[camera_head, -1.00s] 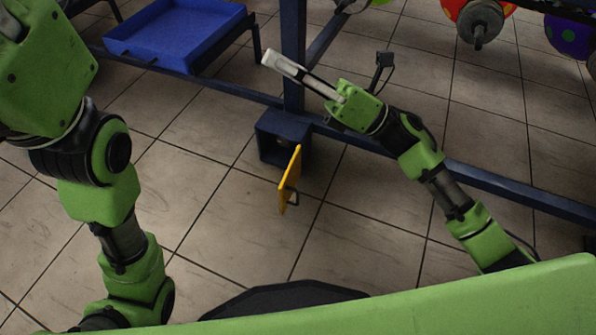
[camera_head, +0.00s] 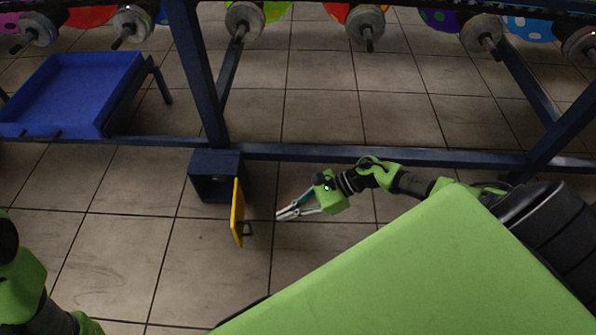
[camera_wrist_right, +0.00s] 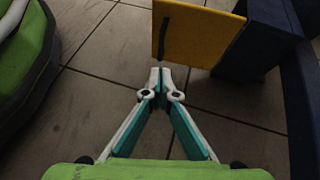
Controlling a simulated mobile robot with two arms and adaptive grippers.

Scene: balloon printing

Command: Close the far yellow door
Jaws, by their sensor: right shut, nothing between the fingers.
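The yellow door (camera_head: 237,213) stands open on a small dark blue box (camera_head: 215,161) below the frame post; it swings out from the box's right side. The box's front is open and its inside is dark. A dark handle (camera_head: 247,229) is on the door's right face. My right gripper (camera_head: 279,216) is to the right of the door, shut and empty, apart from it. In the right wrist view the closed fingertips (camera_wrist_right: 160,72) lie just below the door (camera_wrist_right: 195,32), and its dark handle shows at the door's left. My left arm shows at the lower left; its gripper is out of view.
A blue tray (camera_head: 66,90) stands at the left. A dark blue beam (camera_head: 370,153) runs across behind the box. Several rollers with colored balloons line the top edge. The tiled floor (camera_head: 110,245) left of the door is clear.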

